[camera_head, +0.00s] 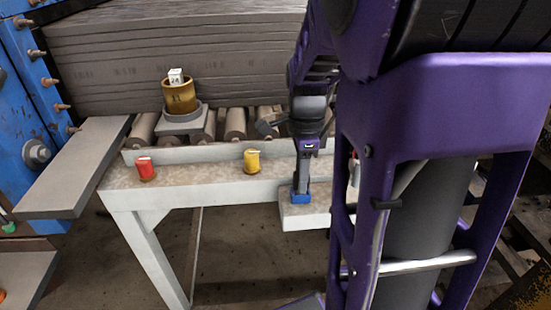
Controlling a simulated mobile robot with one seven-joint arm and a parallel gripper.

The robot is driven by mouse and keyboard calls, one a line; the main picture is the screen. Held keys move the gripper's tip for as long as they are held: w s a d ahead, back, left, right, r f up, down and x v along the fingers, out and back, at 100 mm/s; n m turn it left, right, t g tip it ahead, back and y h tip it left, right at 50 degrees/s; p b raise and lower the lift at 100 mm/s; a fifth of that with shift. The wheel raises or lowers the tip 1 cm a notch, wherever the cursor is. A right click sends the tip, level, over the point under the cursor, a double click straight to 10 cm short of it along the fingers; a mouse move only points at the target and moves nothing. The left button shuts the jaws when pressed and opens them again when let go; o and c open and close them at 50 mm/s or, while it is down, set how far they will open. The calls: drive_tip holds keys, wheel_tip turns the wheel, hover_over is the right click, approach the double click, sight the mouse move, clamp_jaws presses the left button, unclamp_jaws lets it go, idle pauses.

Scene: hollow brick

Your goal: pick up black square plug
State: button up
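I cannot make out a black square plug for certain. My gripper (301,188) points down over the right part of the pale ledge, at the end of my purple arm. A small blue piece (300,195) shows right at its tip; I cannot tell whether it is held, touching or just behind. The fingers are too small and dark to show whether they are open or shut. My large purple arm hides the right part of the ledge.
A red piece (145,168) and a yellow piece (252,161) stand on the ledge (200,178). Behind are rollers (236,123) and a brownish cup (179,97) on a grey base, with a white numbered block (176,76) on top. A blue frame (30,80) stands left.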

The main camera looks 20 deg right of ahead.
clamp_jaws()
